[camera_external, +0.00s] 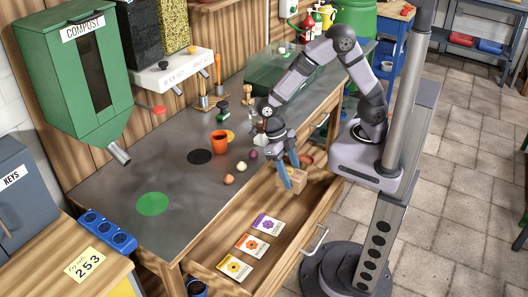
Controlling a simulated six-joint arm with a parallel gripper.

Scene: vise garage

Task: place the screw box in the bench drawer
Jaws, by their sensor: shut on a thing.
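The bench drawer (283,248) is pulled open at the front of the workbench, with its inside facing up. My gripper (290,183) points down over the far part of the drawer. It is shut on a small tan box (299,177), which I take to be the screw box. Blue fingers cover part of the box. I cannot tell whether the box hangs above the drawer floor or touches it.
Three seed packets (251,244) lie in the near part of the drawer. A reddish round thing (305,160) is behind the box. Small bulbs (242,166) and an orange cup (219,142) stand on the bench beside the drawer. Bare drawer floor shows between packets and box.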

